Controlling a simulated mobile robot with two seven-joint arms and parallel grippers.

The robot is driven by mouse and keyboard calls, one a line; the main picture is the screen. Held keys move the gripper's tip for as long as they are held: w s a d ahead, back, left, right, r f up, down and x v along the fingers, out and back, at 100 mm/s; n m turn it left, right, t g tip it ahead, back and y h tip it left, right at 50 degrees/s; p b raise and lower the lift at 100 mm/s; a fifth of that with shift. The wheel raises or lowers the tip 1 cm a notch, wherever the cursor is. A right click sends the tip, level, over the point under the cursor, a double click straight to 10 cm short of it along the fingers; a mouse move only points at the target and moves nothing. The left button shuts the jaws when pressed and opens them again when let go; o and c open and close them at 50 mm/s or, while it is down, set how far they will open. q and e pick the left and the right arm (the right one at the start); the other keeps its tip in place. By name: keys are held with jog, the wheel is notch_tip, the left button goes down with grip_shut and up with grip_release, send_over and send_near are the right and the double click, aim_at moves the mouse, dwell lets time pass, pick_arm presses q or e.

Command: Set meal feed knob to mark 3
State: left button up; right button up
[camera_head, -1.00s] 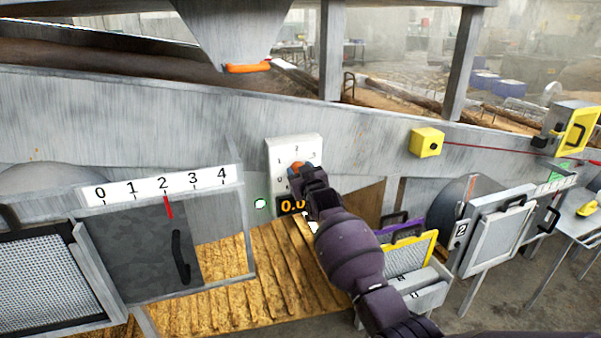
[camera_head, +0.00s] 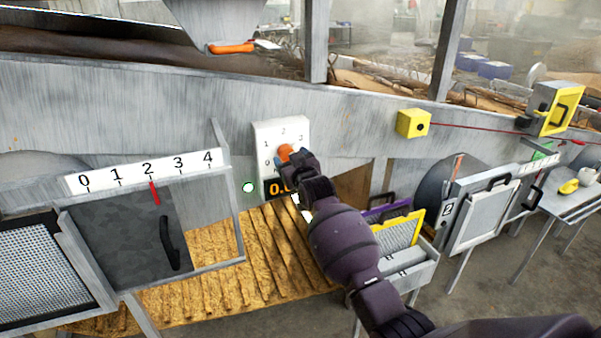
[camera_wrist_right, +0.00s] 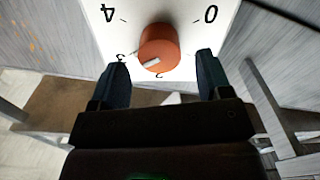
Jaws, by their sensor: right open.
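The meal feed knob (camera_head: 285,152) is orange and sits on a white dial plate (camera_head: 266,132) with numbers around it. In the right wrist view the knob (camera_wrist_right: 160,42) and its numbers appear upside down. Its white pointer mark (camera_wrist_right: 151,63) lies between the 2 (camera_wrist_right: 160,74) and the 3 (camera_wrist_right: 121,57). My right gripper (camera_wrist_right: 162,65) is open, with one finger on each side of the knob and visible gaps between. In the head view the right gripper (camera_head: 308,165) partly covers the plate. My left gripper is not in view.
A display (camera_head: 275,188) below the knob is partly hidden by my gripper. A gate with a 0–4 scale (camera_head: 148,171) stands at left, its red marker at 2. A yellow box (camera_head: 413,123) with a red cord is on the right. Framed screens (camera_head: 483,215) stand at lower right.

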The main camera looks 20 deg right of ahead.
jog(key=s, duration=0.8)
jog(key=shift+d+b, duration=0.15)
jog(key=shift+b, duration=0.2)
jog(key=s+d+f+g, duration=0.1)
jog(key=s+f+g, duration=0.1)
jog(key=s+f, duration=0.7)
jog(key=s+d+f+m+g+b, duration=0.1)
jog(key=s+f+g, duration=0.1)
jog(key=s+f, duration=0.8)
jog(key=s+d+f+g, duration=0.2)
jog(key=s+f, duration=0.8)
jog(key=s, duration=0.8)
jog(key=shift+s+m+h, duration=0.3)
jog(key=shift+h, duration=0.1)
